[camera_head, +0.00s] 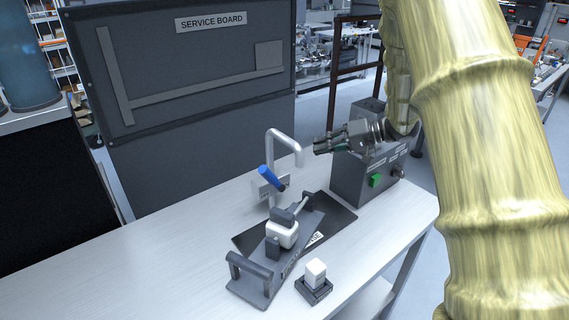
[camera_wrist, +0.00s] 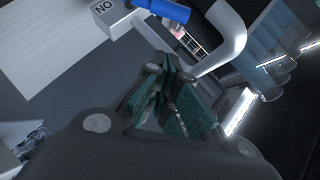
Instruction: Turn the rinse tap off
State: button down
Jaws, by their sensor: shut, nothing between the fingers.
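The rinse tap (camera_head: 284,137) is a pale grey bent spout standing at the back of the white table. Its blue lever handle (camera_head: 267,177) slants up to the left from the tap's body. In the wrist view the blue handle (camera_wrist: 167,10) shows at the top, beside a block marked "NO", with the spout (camera_wrist: 226,38) to its right. My gripper (camera_head: 318,146) is to the right of the spout, a little apart from it, and points left. In the wrist view my gripper (camera_wrist: 162,75) has its fingers together, with nothing between them. It does not touch the handle.
A grey control box (camera_head: 362,180) with a green button stands under my gripper. A dark carrier with handles (camera_head: 262,283) and a white block (camera_head: 315,270) on a small base are at the front. A dark service board (camera_head: 180,120) stands behind. The table's left side is clear.

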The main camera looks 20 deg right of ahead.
aim_at(272, 179)
jog(key=shift+s+a+f+p+x, duration=0.2)
jog(key=shift+s+p+x, duration=0.4)
jog(key=shift+x, duration=1.55)
jog(key=shift+s+a+f+p+x, duration=0.25)
jog(key=shift+p+x, duration=0.55)
jog(key=shift+x, duration=1.3)
jog(key=shift+s+a+f+p+x, duration=0.1)
jog(key=shift+s+p+x, duration=0.5)
jog(key=shift+x, duration=1.55)
jog(key=shift+w, duration=0.1)
jog(key=shift+a+r, duration=0.1)
jog(key=shift+s+a+p, duration=0.2)
jog(key=shift+a+p, duration=0.15)
jog(key=shift+p, duration=0.45)
jog(key=shift+a+f, duration=0.15)
jog(key=shift+f, duration=0.3)
jog(key=shift+s, duration=0.1)
